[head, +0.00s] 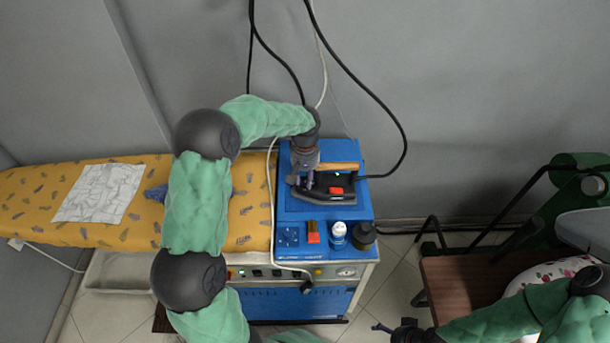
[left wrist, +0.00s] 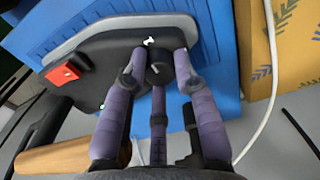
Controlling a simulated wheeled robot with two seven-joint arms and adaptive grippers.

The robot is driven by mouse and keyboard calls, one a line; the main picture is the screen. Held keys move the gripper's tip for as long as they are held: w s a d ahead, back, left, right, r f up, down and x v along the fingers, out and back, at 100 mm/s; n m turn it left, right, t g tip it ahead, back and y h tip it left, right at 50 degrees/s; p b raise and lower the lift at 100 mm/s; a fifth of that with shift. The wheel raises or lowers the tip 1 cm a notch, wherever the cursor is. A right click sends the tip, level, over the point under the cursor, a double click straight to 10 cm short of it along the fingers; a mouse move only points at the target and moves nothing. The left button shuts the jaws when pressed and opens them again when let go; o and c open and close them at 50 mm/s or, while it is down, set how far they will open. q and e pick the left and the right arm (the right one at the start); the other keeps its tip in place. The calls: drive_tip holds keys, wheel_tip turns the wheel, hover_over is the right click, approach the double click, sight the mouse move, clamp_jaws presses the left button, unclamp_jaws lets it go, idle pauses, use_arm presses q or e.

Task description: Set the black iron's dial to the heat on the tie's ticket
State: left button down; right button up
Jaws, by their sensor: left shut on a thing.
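The black iron (head: 348,184) rests on the blue top of the ironing station, with a wooden handle and a red switch. My left gripper (head: 302,184) reaches down to the iron's left end. In the left wrist view, my left gripper (left wrist: 160,62) is shut on the black dial (left wrist: 157,70), which has a pale mark on its face. A white symbol is printed beside the dial on the black iron (left wrist: 105,55). A small dark blue patterned piece (head: 155,193), perhaps the tie, shows beside my left arm, mostly hidden. No ticket can be made out. My right gripper (head: 392,329) is low at the bottom edge.
The blue station (head: 284,210) holds a small red block (head: 313,237), a white bottle (head: 338,230) and a dark jar (head: 363,235). Cables hang behind the iron. A brown bench (head: 455,280) stands right.

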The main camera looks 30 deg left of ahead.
sight(305, 179)
idle(0.3)
use_arm(q)
drive_tip(key=c, duration=1)
unclamp_jaws()
drive_tip(key=shift+o, duration=0.2)
drive_tip(key=shift+r, duration=0.1)
wheel_tip(305, 179, up, 12)
